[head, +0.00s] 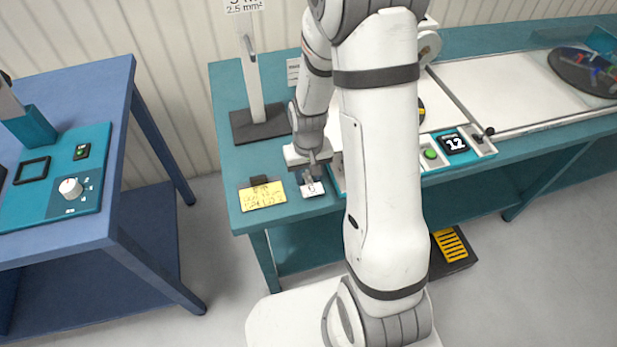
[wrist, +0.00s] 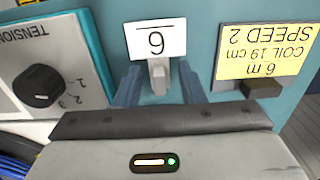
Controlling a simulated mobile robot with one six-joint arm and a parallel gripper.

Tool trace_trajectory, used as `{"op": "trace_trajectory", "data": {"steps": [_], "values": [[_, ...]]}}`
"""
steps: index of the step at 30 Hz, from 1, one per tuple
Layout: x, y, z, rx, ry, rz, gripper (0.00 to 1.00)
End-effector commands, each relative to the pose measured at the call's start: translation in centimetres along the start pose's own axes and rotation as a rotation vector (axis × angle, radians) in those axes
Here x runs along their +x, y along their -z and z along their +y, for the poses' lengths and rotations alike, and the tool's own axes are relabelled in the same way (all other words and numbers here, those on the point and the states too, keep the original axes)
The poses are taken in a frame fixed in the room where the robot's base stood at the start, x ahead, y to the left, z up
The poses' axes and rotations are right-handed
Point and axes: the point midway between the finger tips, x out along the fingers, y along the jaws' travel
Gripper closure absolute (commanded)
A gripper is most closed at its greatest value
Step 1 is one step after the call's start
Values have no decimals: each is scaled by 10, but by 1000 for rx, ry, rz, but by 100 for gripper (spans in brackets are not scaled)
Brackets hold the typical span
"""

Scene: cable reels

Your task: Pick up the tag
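The tag (head: 314,189) is a small white card with a 6 on it, at the front left of the teal bench. It also shows in the wrist view (wrist: 155,38), upside down, with a grey grip block (wrist: 158,76) at its near edge. My gripper (head: 308,176) is low over the tag. In the wrist view its two blue-grey fingers (wrist: 160,82) stand apart, one on each side of the grip block. Gaps show between block and fingers, so the gripper looks open. Whether the fingers are level with the block is hard to tell.
A yellow card (head: 263,194) with a dark block lies just left of the tag. A panel with a black tension knob (wrist: 38,86) stands close on the other side. A sign post (head: 254,90) stands behind. A blue table (head: 115,160) is at the left, across a floor gap.

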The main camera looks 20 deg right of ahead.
Motion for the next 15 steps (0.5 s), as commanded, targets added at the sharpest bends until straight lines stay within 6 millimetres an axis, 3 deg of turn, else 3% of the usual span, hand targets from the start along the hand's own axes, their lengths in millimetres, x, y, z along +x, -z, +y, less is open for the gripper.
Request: {"op": "trace_trajectory", "data": {"steps": [3,11,15], "values": [[10,0,0,0,0,-1,64],[11,0,1,1,0,0,64],[11,0,1,1,0,0,75]]}}
